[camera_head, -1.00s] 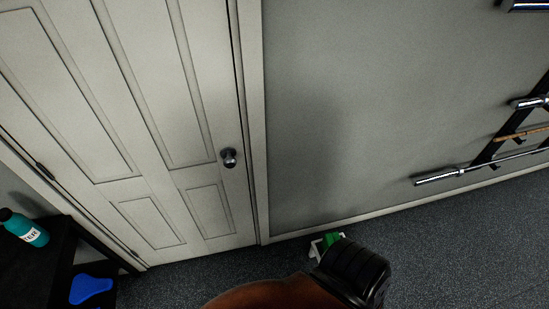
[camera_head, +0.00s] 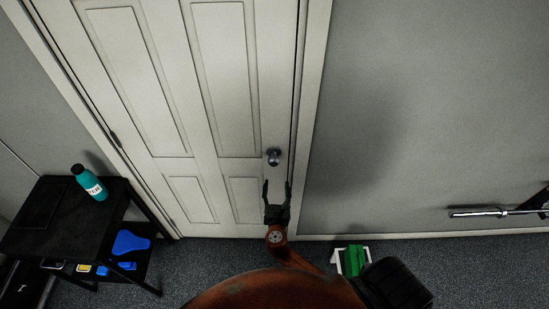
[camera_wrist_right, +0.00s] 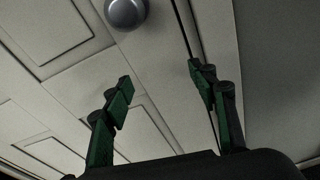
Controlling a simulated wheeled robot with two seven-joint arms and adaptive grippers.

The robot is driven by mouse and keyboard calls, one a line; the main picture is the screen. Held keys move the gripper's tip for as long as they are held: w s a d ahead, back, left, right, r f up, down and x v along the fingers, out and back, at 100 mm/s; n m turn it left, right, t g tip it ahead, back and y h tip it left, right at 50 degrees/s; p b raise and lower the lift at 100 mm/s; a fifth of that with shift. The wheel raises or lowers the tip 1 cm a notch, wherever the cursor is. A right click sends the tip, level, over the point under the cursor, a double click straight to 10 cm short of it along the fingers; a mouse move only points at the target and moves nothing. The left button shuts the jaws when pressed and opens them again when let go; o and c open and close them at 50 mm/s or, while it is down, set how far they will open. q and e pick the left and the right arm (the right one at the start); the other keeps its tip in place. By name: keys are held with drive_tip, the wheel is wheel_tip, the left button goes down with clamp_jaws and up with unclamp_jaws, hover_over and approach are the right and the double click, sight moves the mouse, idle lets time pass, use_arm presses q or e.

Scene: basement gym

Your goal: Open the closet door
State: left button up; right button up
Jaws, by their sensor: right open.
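The white panelled closet door (camera_head: 219,110) stands shut in its frame in the head view, and fills much of the right wrist view (camera_wrist_right: 75,60). Its round metal knob (camera_head: 273,156) is near the door's right edge; it also shows at the top of the right wrist view (camera_wrist_right: 126,12). My right gripper (camera_head: 277,186) is open and empty, pointing toward the door just below the knob in the head view. In the right wrist view its two green-padded fingers (camera_wrist_right: 160,78) are spread, with the knob beyond them and not between them. My left gripper is out of view.
A black side table (camera_head: 110,200) with a teal bottle (camera_head: 90,184) stands left of the door. Blue items (camera_head: 130,243) are on its lower shelf. A green and white object (camera_head: 352,260) lies on the floor at the right. A barbell (camera_head: 480,212) is by the right wall.

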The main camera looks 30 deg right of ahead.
drive_tip(key=n+t+h, duration=0.1)
drive_tip(key=n, duration=0.1)
approach(274, 164)
drive_tip(key=x, duration=0.4)
drive_tip(key=shift+w+r, duration=0.1)
drive_tip(key=p+x, duration=0.1)
drive_tip(key=x, duration=0.6)
drive_tip(key=shift+w+d+r, duration=0.1)
drive_tip(key=shift+w, duration=0.05)
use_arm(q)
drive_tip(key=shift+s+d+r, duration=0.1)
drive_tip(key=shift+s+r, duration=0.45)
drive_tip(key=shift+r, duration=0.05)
use_arm(e)
drive_tip(key=shift+m, duration=0.3)
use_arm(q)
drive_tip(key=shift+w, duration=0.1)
use_arm(e)
drive_tip(key=shift+c, duration=0.4)
drive_tip(key=shift+t, duration=0.3)
clamp_jaws()
